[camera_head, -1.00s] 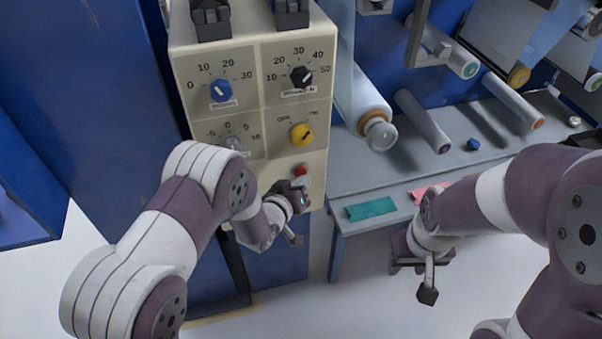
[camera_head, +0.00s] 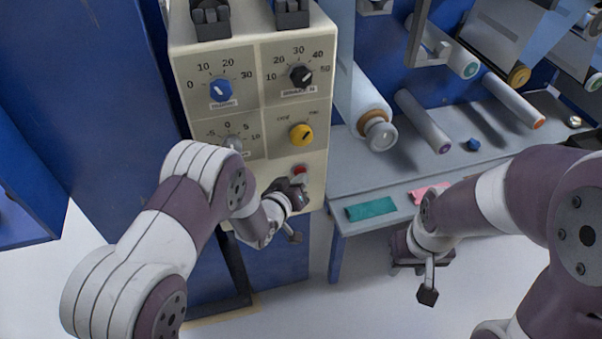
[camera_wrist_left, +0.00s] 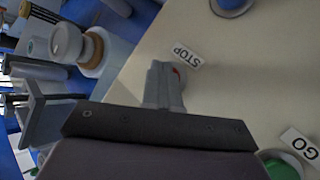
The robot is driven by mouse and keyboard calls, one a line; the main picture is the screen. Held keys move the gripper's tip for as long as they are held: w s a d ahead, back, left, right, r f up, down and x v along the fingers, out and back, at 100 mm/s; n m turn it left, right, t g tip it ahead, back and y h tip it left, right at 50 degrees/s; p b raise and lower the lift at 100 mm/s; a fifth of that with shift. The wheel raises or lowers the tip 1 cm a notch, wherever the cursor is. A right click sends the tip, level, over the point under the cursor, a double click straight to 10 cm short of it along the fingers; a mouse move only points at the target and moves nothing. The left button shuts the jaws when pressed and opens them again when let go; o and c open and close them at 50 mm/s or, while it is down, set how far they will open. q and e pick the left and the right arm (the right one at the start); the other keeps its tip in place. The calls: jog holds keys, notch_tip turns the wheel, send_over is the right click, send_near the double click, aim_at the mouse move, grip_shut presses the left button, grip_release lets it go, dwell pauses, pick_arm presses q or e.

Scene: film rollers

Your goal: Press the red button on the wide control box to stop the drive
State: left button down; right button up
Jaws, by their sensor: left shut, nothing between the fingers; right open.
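The wide control box (camera_head: 318,150) is cream, with dials and a yellow selector. Its red button (camera_head: 300,169) is low on the front face. In the left wrist view only a sliver of the red button (camera_wrist_left: 177,72) shows beside the fingers, near the STOP label (camera_wrist_left: 187,56). My left gripper (camera_head: 299,180) is shut and empty, its fingertips at the button's lower edge. Its fingers (camera_wrist_left: 165,82) hide most of the button in the wrist view, so I cannot tell whether they touch it. My right gripper (camera_head: 424,277) is open, well away from the box.
A green button (camera_wrist_left: 281,168) with a GO label (camera_wrist_left: 302,144) is on the same face. Right of the box are rollers (camera_head: 423,122) above a grey table (camera_head: 375,172) with a teal block (camera_head: 370,209) and a pink piece (camera_head: 425,193).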

pick_arm(q)
jog(key=shift+s+r, duration=0.1)
dwell(0.3)
jog(key=shift+s+d, duration=0.25)
jog(key=shift+s, duration=0.45)
jog(key=shift+s+p, duration=0.1)
jog(key=shift+p, duration=0.2)
jog(key=s, duration=0.1)
jog(key=s+d, duration=0.1)
jog(key=s, duration=0.1)
jog(key=s+p, duration=0.1)
jog(key=shift+s+d, duration=0.25)
jog(key=shift+s, duration=0.05)
